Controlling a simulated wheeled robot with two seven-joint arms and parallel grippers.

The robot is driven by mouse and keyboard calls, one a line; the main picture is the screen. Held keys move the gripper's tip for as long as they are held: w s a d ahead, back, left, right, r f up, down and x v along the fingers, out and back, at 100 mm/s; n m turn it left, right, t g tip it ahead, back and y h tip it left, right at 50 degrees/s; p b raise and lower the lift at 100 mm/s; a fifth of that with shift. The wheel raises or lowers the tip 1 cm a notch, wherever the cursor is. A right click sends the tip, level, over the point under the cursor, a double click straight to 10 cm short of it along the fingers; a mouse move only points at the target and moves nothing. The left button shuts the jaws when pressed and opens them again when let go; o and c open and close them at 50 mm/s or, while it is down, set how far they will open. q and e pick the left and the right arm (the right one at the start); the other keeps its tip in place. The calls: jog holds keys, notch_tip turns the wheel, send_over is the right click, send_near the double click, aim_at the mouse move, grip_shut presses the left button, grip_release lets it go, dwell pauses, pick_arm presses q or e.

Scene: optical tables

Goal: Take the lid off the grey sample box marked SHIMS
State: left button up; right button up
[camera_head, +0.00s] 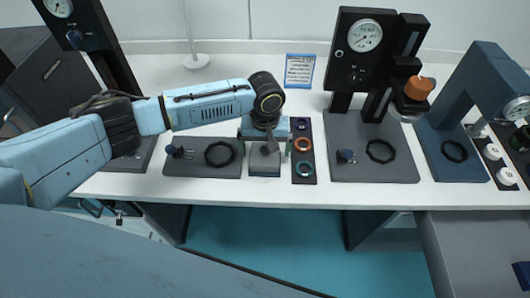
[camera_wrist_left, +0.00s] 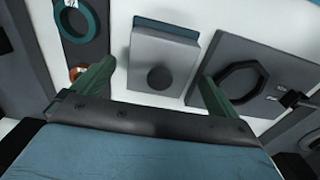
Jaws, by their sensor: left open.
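A small grey box (camera_head: 264,171) stands near the front edge of the white table. A grey lid (camera_wrist_left: 164,60) with a round dark knob (camera_wrist_left: 159,78) sits on it. I cannot read any marking on the box. My left gripper (camera_head: 265,147) is over the box, and its green fingers are apart. In the left wrist view the open left gripper (camera_wrist_left: 157,75) has one finger on each side of the knob, with clear space between; I cannot tell their exact height above the lid. The gripper hides part of the lid in the head view. My right gripper is not in view.
A dark plate (camera_head: 190,165) with a black ring lies left of the box. A dark strip (camera_head: 303,171) with coloured rings lies close on its right. A gauge stand (camera_head: 352,60) with a grey base is farther right. White table (camera_head: 235,65) behind is mostly clear.

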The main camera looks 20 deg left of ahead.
pick_arm(q)
jog(key=c, duration=1.1)
